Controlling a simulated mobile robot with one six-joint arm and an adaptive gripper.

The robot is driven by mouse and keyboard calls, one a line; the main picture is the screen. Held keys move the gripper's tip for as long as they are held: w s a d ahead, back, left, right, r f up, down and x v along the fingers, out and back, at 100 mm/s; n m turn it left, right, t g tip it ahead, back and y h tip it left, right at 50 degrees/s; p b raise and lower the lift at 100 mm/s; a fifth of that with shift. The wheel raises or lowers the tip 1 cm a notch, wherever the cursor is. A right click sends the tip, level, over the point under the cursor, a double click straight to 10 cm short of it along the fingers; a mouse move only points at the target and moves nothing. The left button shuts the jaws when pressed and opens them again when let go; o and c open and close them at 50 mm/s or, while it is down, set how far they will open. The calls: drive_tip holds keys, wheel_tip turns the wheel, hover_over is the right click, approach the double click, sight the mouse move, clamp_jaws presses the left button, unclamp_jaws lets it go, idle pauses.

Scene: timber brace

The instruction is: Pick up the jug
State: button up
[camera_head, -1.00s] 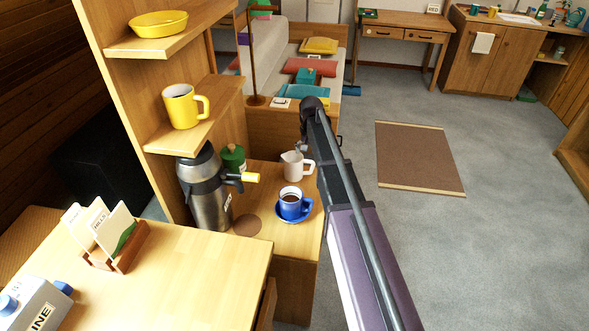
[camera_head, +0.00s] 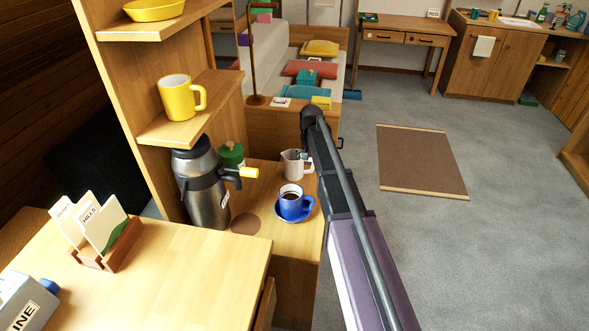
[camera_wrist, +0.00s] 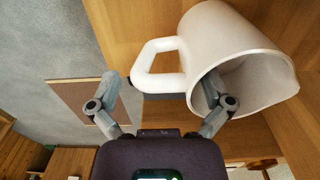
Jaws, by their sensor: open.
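The cream jug (camera_head: 292,165) stands on the low wooden cabinet, behind the blue cup. In the wrist view the jug (camera_wrist: 232,50) fills the upper right, with its open mouth to the lower right and its handle (camera_wrist: 160,65) to the left. My gripper (camera_wrist: 160,80) is open at the jug. The handle lies between its two fingers. The right finger overlaps the jug's mouth, and the left finger is apart from the handle. I cannot tell whether the right finger touches the wall. In the head view my arm partly hides the gripper at the jug's right.
A blue cup of dark drink (camera_head: 291,199) on a blue saucer stands just in front of the jug. A steel flask (camera_head: 203,190) and a green canister (camera_head: 231,156) stand to its left. A shelf with a yellow mug (camera_head: 178,98) overhangs the left. Open floor lies right.

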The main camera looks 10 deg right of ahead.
idle(0.4)
drive_tip(key=c, duration=1.3)
drive_tip(key=shift+o, duration=0.2)
drive_tip(key=shift+r, duration=0.15)
wheel_tip(320, 180, up, 10)
drive_tip(key=p, duration=1)
